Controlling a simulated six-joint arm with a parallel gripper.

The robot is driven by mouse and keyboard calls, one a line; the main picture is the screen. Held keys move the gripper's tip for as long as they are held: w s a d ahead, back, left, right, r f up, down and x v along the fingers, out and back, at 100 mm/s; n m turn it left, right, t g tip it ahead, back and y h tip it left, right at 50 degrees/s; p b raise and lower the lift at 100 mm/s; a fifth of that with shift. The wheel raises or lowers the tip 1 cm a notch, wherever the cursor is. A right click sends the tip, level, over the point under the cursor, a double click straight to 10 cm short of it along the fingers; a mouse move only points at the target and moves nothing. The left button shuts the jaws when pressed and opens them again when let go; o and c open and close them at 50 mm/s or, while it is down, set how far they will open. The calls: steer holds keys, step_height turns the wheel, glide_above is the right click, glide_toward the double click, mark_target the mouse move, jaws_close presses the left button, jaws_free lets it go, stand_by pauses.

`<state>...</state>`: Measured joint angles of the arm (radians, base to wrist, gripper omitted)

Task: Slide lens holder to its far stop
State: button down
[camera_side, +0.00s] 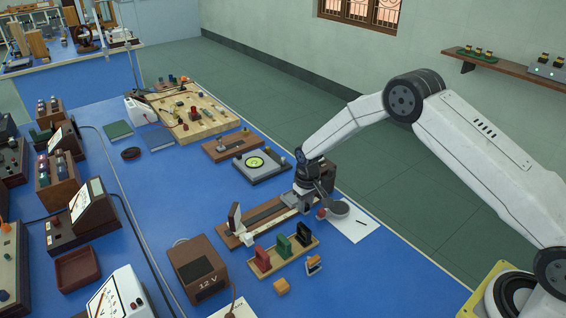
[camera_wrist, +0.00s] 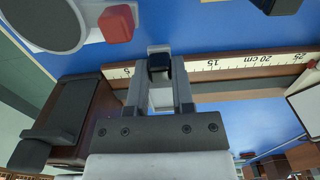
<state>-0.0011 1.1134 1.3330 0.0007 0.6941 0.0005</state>
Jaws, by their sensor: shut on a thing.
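My gripper (camera_wrist: 160,86) is shut on the lens holder (camera_wrist: 159,64), seen in the wrist view as a small dark block between the fingertips. The holder is on the bench beside the cm scale (camera_wrist: 232,62), between the printed 5 and 15. In the side view my gripper (camera_side: 306,193) is over the right end of the optical bench (camera_side: 268,212); it hides the holder there. A pale upright screen (camera_side: 234,218) stands at the bench's left end. A dark brown housing (camera_wrist: 72,122) stands at the low-number end, close to my gripper.
A red block (camera_wrist: 117,23) and a grey round disc (camera_wrist: 45,20) lie close beside the bench. A rack with red, green and black holders (camera_side: 284,251) stands in front of it. A grey plate with a yellow-green disc (camera_side: 257,164) is behind. The rail between gripper and screen looks clear.

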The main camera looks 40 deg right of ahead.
stand_by(0.3)
steer(key=shift+a, duration=1.5)
steer(key=shift+c, duration=2.4)
jaws_free()
steer(key=shift+r, duration=0.1)
steer(key=shift+r, duration=0.15)
step_height(320, 180, up, 7)
steer(key=shift+r, duration=0.2)
